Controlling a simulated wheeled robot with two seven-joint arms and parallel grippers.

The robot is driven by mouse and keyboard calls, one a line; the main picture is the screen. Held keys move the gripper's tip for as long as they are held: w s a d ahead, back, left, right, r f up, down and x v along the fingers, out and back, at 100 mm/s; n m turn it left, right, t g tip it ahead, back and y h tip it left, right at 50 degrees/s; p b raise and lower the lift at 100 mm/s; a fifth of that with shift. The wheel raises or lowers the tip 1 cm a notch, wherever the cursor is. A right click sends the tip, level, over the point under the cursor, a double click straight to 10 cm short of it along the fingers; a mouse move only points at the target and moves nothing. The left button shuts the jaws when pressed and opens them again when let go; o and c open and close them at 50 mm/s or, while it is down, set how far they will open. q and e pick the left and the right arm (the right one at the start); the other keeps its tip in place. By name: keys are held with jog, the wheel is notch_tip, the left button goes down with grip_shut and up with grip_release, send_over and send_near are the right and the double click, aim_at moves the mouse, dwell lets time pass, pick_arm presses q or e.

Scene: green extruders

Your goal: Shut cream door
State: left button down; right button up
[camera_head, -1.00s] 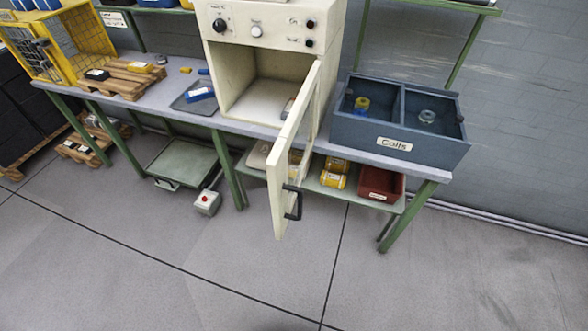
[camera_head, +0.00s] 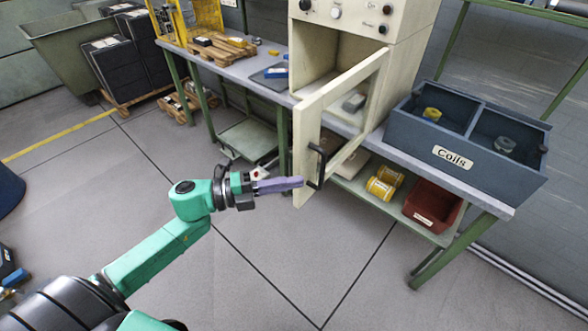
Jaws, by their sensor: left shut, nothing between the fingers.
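The cream door (camera_head: 308,129) of the cream cabinet (camera_head: 412,62) stands open, swung out past the table's front edge, with its window frame facing right. Its black handle (camera_head: 317,166) is on the door's near edge. My left gripper (camera_head: 300,183) is shut and empty, with its fingertips just left of the handle in the picture. I cannot tell whether they touch the door. A grey block (camera_head: 354,102) lies inside the cabinet, seen through the door's window. My right gripper is not in view.
A blue bin labelled Coils (camera_head: 450,157) stands on the table right of the cabinet. Yellow cylinders (camera_head: 383,185) and a red bin (camera_head: 432,207) are on the lower shelf. A wooden pallet (camera_head: 222,47) sits at the table's left. The floor in front is clear.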

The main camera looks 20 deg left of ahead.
aim_at(294, 171)
pick_arm(q)
jog(key=w+p, duration=0.1)
jog(key=w, duration=0.2)
jog(key=shift+w+a+p, duration=0.2)
jog(key=shift+p, duration=0.2)
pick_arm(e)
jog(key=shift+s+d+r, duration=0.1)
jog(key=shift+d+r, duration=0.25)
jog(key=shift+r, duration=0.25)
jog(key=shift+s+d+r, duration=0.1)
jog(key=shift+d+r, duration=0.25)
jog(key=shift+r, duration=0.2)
